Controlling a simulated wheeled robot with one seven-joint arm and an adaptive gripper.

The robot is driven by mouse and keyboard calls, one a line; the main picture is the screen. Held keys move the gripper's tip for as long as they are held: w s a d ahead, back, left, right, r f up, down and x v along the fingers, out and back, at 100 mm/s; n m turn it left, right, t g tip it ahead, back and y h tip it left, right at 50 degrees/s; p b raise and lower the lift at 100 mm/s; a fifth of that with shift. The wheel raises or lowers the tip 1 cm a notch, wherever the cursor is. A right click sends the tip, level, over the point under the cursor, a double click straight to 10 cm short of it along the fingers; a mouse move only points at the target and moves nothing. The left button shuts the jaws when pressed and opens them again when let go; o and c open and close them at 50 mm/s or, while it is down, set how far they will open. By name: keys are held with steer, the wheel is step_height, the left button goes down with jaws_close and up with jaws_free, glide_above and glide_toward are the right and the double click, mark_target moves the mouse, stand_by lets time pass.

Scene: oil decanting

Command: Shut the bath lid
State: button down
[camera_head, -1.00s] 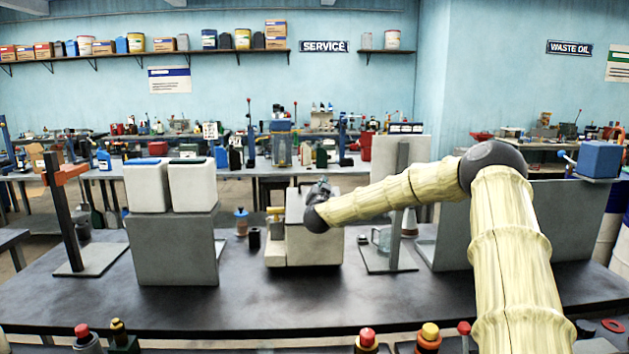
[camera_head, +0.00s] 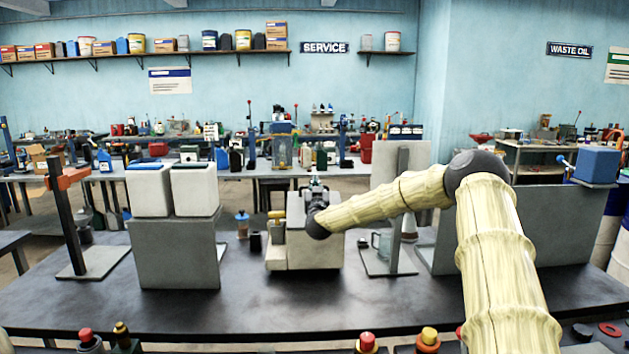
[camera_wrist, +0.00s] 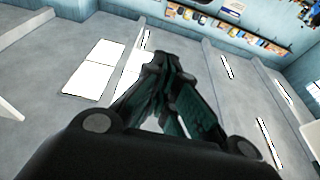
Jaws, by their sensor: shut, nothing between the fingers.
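The bath (camera_head: 308,256) is a cream box at the middle of the dark table in the head view. A pale panel (camera_head: 294,208) stands up from its top; I take it for the lid, raised, but my wrist hides part of it.
A yellow-topped fitting (camera_head: 276,222) stands at the bath's left front. Two white containers (camera_head: 172,188) sit on a grey stand to the left. A grey upright plate (camera_head: 398,215) and a clear jug (camera_head: 381,241) are on the right. The table front is mostly clear.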

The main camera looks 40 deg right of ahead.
steer(key=w+d+f+p, duration=0.1)
steer(key=w+d+p, duration=0.1)
steer(key=w+d, duration=0.2)
steer(key=shift+w+d+p, duration=0.35)
steer(key=shift+w+d, duration=0.05)
steer(key=shift+w, duration=0.3)
steer(key=shift+f, duration=0.1)
steer(key=shift+w+d+f, duration=0.1)
steer(key=shift+d+f, duration=0.1)
steer(key=shift+w+f, duration=0.1)
